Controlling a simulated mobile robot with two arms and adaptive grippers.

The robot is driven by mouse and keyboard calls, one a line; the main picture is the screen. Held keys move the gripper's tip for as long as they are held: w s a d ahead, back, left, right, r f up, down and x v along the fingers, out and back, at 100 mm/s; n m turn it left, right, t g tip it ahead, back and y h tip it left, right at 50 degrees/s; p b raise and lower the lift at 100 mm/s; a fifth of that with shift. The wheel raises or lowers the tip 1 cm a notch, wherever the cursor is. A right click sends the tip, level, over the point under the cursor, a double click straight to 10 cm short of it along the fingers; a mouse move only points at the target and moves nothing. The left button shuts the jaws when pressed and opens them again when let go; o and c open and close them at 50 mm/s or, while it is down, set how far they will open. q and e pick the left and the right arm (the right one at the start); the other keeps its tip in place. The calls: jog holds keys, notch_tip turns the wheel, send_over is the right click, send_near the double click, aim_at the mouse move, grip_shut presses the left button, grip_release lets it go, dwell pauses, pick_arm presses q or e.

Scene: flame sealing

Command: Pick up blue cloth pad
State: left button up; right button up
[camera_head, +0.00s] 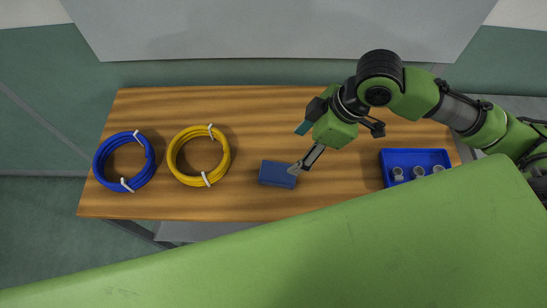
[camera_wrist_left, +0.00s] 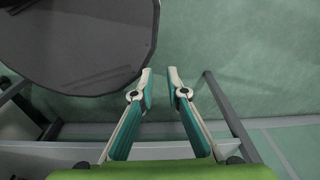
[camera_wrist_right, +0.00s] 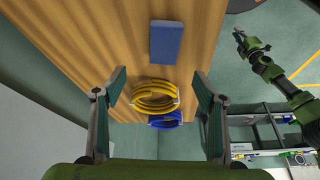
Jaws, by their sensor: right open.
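The blue cloth pad (camera_head: 278,174) is a flat, dark blue block lying on the wooden table, right of the yellow cable coil. My right gripper (camera_head: 299,148) is over the table, at the pad's upper right, with one fingertip overlapping the pad's right edge in the head view. I cannot tell whether it touches. In the right wrist view the pad (camera_wrist_right: 166,41) lies beyond the spread, empty fingers of the right gripper (camera_wrist_right: 161,76). My left gripper (camera_wrist_left: 160,82) shows in the left wrist view with its fingertips apart and nothing between them.
A yellow cable coil (camera_head: 199,156) and a blue cable coil (camera_head: 124,161) lie on the left of the table (camera_head: 250,108). A blue tray (camera_head: 415,156) with several grey fittings stands at the right. Bare wood lies above the pad.

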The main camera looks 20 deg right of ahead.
send_near(278, 172)
jog(key=shift+a+f+p, duration=0.3)
jog(key=shift+a+f, duration=0.1)
jog(key=shift+f, duration=0.25)
jog(key=shift+w+x, duration=0.15)
jog(key=shift+x, duration=0.45)
jog(key=shift+w+x, duration=0.15)
jog(key=shift+x, duration=0.45)
jog(key=shift+f, duration=0.15)
jog(key=shift+p+x, duration=0.6)
jog(key=shift+x, duration=0.2)
jog(key=x, duration=0.3)
jog(key=shift+a+f+p, duration=0.1)
jog(key=shift+f+p, duration=0.05)
jog(key=shift+p, duration=0.2)
jog(key=shift+f, duration=0.15)
pick_arm(q)
jog(key=shift+s+r, duration=1.1)
jog(key=shift+r, duration=0.15)
jog(key=shift+r, duration=0.2)
pick_arm(e)
jog(key=shift+f, duration=0.25)
